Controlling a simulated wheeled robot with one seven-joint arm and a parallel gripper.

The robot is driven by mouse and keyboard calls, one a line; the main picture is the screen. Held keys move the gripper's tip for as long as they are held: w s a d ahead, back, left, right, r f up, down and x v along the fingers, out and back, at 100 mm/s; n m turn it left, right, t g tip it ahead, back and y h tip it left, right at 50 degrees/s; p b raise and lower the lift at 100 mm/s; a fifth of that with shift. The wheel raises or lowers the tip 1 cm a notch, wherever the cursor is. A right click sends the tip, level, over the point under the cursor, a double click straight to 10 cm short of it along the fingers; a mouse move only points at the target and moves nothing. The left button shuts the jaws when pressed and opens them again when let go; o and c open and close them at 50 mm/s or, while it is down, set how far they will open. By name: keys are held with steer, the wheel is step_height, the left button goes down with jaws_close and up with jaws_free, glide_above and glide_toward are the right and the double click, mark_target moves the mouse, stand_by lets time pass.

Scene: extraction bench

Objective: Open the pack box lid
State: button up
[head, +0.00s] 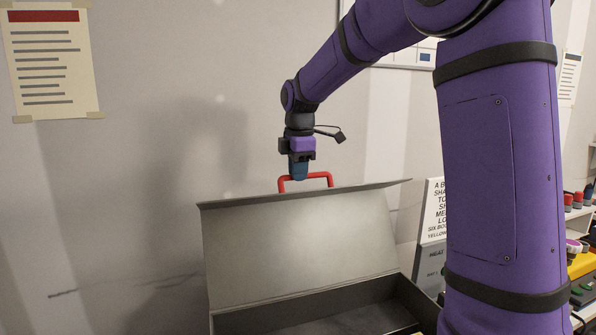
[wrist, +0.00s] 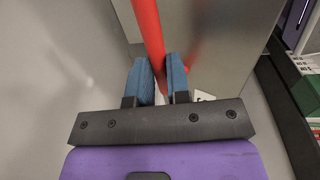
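The pack box (head: 416,302) stands at the bottom middle of the head view, with part of its dark interior showing. Its grey lid (head: 300,247) is raised steeply, with its inner face toward me. A red handle (head: 319,175) sits at the lid's upper edge. My gripper (head: 298,177) is at this handle from above. In the wrist view the red handle (wrist: 149,30) runs between my two blue fingers (wrist: 158,75), which look closed on it. The exact contact is partly hidden.
Signs (head: 433,210) stand just right of the box. A yellow item (head: 582,265) and a shelf with small red-capped items (head: 578,200) are at the far right. A wall with a posted sheet (head: 48,60) is behind; space left of the box looks clear.

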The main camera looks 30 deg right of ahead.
jaws_close()
steer(key=shift+s+a+r+t+h, duration=0.1)
steer(key=shift+s+a+r+t, duration=0.25)
steer(key=shift+s, duration=0.75)
steer(key=shift+s+a+t+h, duration=0.1)
steer(key=shift+s+t, duration=0.4)
steer(key=shift+s, duration=0.65)
steer(key=shift+s+a+r+t+h, duration=0.1)
steer(key=shift+s+a+r+t, duration=0.25)
steer(key=shift+s, duration=0.75)
steer(key=shift+d+f, duration=0.1)
steer(key=shift+f, duration=0.05)
steer(key=o, duration=0.6)
jaws_free()
steer(key=v, duration=1)
steer(key=shift+s+r, duration=0.1)
steer(key=shift+r, duration=0.3)
